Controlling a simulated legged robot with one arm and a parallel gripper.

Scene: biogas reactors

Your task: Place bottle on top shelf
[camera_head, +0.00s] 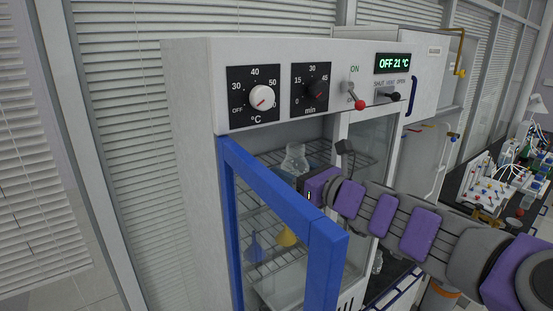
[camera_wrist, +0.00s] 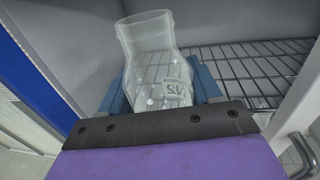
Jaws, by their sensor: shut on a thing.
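A clear glass bottle (camera_head: 294,160) is inside the white cabinet (camera_head: 190,120), at the level of the top wire shelf (camera_head: 345,157). It also shows in the wrist view (camera_wrist: 155,65), with a printed label on its side. My gripper (camera_head: 300,176) reaches in through the open blue-framed door (camera_head: 275,185). In the wrist view its blue fingers (camera_wrist: 160,88) are shut on the bottle from both sides. The wire shelf (camera_wrist: 260,65) lies to the right of and beyond the bottle in that view. Whether the bottle's base touches the shelf is hidden.
The blue door frame stands close to my arm on the left. A lower shelf holds a blue funnel (camera_head: 254,248) and a yellow funnel (camera_head: 286,237). Dials and switches line the cabinet's top front. A cluttered bench (camera_head: 500,185) stands at the right.

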